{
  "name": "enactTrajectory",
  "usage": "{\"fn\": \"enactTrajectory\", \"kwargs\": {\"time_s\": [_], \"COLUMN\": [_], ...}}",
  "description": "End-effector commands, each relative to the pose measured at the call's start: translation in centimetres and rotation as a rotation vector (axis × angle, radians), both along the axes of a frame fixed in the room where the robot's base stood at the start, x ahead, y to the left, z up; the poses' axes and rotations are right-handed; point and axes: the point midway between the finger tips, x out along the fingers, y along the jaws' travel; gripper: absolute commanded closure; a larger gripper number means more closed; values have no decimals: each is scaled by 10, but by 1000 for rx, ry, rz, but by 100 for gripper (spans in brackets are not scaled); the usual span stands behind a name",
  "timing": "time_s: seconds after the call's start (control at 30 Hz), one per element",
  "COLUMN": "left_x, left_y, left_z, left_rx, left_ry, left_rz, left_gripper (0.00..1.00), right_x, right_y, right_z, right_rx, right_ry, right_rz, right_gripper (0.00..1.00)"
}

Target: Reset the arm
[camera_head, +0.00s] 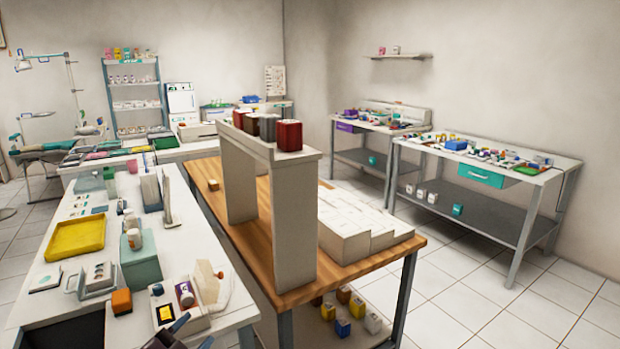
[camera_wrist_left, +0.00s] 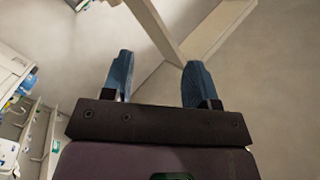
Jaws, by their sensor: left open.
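My left gripper (camera_head: 195,330) shows in part at the bottom edge of the head view, in front of the white table's near end. In the left wrist view the two blue fingers of my left gripper (camera_wrist_left: 160,72) stand apart with nothing between them. They point toward a plain wall and a pale beam or shelf edge. Most of the left arm is out of the head view. My right gripper is not in view.
A white table (camera_head: 40,308) on the left holds a yellow tray (camera_head: 75,238), a teal box (camera_head: 141,262) and an orange block (camera_head: 121,301). A wooden table (camera_head: 255,263) carries a tall pale stand (camera_head: 300,215) with jars on top. Tiled floor (camera_head: 480,305) lies open at right.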

Motion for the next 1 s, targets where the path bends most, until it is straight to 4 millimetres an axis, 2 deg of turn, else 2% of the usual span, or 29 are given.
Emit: {"fn": "enactTrajectory", "kwargs": {"time_s": [0.1,0.3,0.5,0.7,0.83,0.97,1.0], "left_x": [-34,-97,-169,-235,-261,-271,-271], "left_y": [12,27,42,51,52,54,54], "left_z": [-39,-94,-139,-174,-185,-189,-189], "left_rx": [-145,-330,-450,-503,-509,-504,-504], "left_ry": [158,356,489,599,642,658,659], "left_rz": [91,228,370,487,521,530,530], "left_gripper": [47,47,47,47,47,47,53], "right_x": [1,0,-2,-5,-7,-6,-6], "right_y": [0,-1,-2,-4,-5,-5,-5], "right_z": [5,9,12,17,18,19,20], "right_rx": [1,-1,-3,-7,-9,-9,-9], "right_ry": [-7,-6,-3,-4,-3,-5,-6], "right_rz": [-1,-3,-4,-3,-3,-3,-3], "right_gripper": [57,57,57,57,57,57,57]}}
